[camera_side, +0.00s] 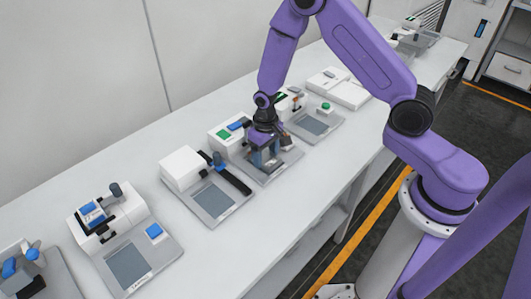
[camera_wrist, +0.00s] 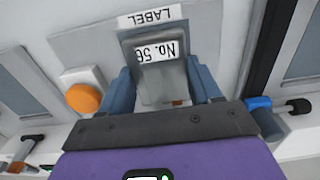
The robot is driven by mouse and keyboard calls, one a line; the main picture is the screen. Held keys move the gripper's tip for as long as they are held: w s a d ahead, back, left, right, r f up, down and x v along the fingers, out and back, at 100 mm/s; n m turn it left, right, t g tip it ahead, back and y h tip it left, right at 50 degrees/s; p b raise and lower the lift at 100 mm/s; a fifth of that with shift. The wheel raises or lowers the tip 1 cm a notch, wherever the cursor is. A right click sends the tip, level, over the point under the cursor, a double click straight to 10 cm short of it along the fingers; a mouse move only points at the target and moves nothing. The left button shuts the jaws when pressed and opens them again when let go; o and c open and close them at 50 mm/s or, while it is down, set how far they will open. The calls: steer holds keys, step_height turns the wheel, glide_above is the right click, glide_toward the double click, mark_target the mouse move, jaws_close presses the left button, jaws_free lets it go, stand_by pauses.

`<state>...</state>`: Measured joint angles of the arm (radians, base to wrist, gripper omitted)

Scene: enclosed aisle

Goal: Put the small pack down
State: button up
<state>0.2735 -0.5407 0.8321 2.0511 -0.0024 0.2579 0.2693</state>
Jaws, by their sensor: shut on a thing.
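The small pack (camera_wrist: 163,78) is a dark grey block with a white "No. 56" label, seen in the wrist view. My gripper (camera_wrist: 160,88) has its two blue fingers closed on the pack's left and right sides. Below it is a grey station plate (camera_wrist: 85,42) with a white "LABEL" strip at its edge. In the side view my gripper (camera_side: 265,157) points down over the middle station's plate (camera_side: 284,163). The pack is mostly hidden by the fingers there. I cannot tell whether its underside touches the plate.
An orange button (camera_wrist: 83,98) is left of the pack in the wrist view, and a blue-and-black lever (camera_wrist: 280,105) is to the right. Similar stations line the bench, including one with a black strap (camera_side: 232,178). The bench's front strip (camera_side: 250,225) is clear.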

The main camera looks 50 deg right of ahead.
mark_target(266, 157)
steer(key=o, duration=1.3)
steer(key=shift+c, duration=0.2)
steer(key=shift+r, duration=0.1)
step_height(266, 157, up, 12)
steer(key=s+a+r+n, duration=0.4)
steer(key=s+r+n, duration=0.25)
steer(key=s, duration=0.55)
steer(key=s+d+r+n, duration=0.2)
steer(key=s+n, duration=0.1)
steer(key=s, duration=0.5)
steer(key=s+d+r+n, duration=0.1)
steer(key=s+r+n, duration=0.1)
steer(key=s, duration=0.6)
steer(key=shift+d+n, duration=0.35)
steer(key=shift+n, duration=0.2)
